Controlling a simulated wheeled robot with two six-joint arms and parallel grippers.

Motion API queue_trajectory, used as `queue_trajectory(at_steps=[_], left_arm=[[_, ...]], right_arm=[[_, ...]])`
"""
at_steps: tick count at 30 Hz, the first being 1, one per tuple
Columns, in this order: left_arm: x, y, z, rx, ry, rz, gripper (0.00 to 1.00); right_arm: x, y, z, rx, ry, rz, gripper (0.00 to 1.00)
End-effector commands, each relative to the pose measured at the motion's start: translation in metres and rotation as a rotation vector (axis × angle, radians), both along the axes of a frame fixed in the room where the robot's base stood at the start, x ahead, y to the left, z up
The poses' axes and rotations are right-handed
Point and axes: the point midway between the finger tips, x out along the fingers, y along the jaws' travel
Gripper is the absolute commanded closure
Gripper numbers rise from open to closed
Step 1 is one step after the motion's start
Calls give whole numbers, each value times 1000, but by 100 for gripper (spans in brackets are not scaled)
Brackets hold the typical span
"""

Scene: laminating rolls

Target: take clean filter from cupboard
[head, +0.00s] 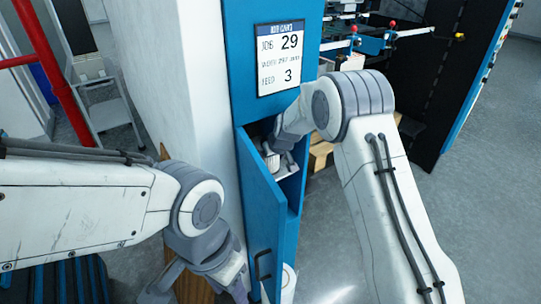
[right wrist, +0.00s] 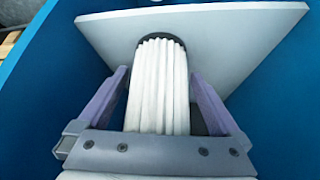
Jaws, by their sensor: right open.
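The clean filter is a white pleated cylinder with a dark end cap (right wrist: 160,90). It stands by a pale shelf plate (right wrist: 240,35) inside the blue cupboard (head: 245,60). In the head view only a small part of the filter (head: 271,161) shows. The cupboard door (head: 262,215) stands open. My right gripper (head: 281,150) is inside the opening. Its two purple-grey fingers are open, one on each side of the filter, with a gap visible beside it. My left gripper (head: 200,285) hangs low beside the door; its fingertips are cut off by the frame edge.
A job card (head: 279,58) is fixed above the opening. A white wall (head: 180,70) stands left of the cupboard. A machine with dark panels (head: 440,80) is at the back right. Grey floor (head: 480,200) is clear on the right. A red pipe (head: 55,75) runs at the left.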

Motion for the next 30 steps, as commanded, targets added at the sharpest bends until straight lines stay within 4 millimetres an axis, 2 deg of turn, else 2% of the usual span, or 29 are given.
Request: queue_trajectory(at_steps=[2,3,8,20,28,30], left_arm=[[0,0,0,0,0,0,50],[0,0,0,0,0,0,50],[0,0,0,0,0,0,50],[0,0,2,0,0,0,50],[0,0,12,0,0,0,50],[0,0,6,0,0,0,50]], right_arm=[[0,-1,0,1,0,-1,0],[0,-2,0,0,0,-2,15],[0,-2,0,0,0,-2,76],[0,-2,4,0,0,-1,78],[0,-2,19,0,0,-1,78],[-2,0,14,0,0,4,78]])
